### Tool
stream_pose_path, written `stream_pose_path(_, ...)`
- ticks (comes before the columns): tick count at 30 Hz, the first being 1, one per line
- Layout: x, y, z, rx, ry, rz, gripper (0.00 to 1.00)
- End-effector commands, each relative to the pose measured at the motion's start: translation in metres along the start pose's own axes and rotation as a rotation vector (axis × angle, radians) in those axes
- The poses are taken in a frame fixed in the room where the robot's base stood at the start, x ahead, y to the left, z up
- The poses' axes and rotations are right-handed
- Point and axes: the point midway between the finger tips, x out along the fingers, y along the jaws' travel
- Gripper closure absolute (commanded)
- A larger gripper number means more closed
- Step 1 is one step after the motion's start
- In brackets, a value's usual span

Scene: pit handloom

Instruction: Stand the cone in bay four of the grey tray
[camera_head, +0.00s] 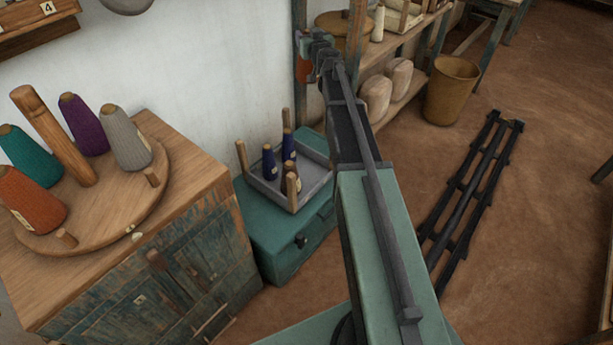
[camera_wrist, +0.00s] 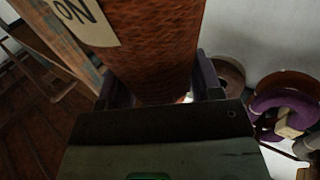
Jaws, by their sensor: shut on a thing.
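My gripper (camera_head: 318,55) is up by the wooden post at the top centre of the head view, partly hidden by my own arm. It is shut on an orange cone (camera_head: 304,70). In the wrist view the orange cone (camera_wrist: 165,50) fills the top middle, between the fingers, with a pale label partly reading "NO". The grey tray (camera_head: 318,186) sits on a teal chest, below and left of my gripper and apart from it.
A round wooden stand (camera_head: 105,205) on the left cabinet bears orange, teal, purple and grey cones around a tall post. Wooden pegs (camera_head: 242,158) rise at the tray's edges. Shelves with sacks (camera_head: 377,97) and a tan bucket (camera_head: 452,90) stand behind my arm.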

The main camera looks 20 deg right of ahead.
Motion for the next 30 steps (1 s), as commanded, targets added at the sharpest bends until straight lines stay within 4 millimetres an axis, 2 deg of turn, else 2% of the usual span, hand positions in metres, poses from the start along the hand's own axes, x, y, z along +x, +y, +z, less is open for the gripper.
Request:
stream_pose_path(1, -0.002, -0.001, 0.029, 0.000, 0.000, 0.000, 0.91)
stream_pose_path(5, -0.006, -0.001, 0.078, 0.000, 0.000, 0.000, 0.91)
stream_pose_path(12, -0.019, -0.003, 0.194, 0.001, 0.000, 0.004, 0.91)
stream_pose_path(15, -0.025, -0.004, 0.232, 0.001, 0.001, 0.006, 0.91)
stream_pose_path(19, -0.030, -0.005, 0.255, 0.001, 0.001, 0.008, 0.91)
stream_pose_path(24, -0.034, -0.005, 0.251, 0.000, 0.001, 0.012, 0.91)
stream_pose_path(26, -0.033, -0.005, 0.256, 0.000, 0.001, 0.012, 0.91)
stream_pose_path(29, -0.033, -0.005, 0.278, 0.000, 0.001, 0.012, 0.91)
stream_pose_path(30, -0.033, -0.005, 0.290, 0.000, 0.001, 0.011, 0.91)
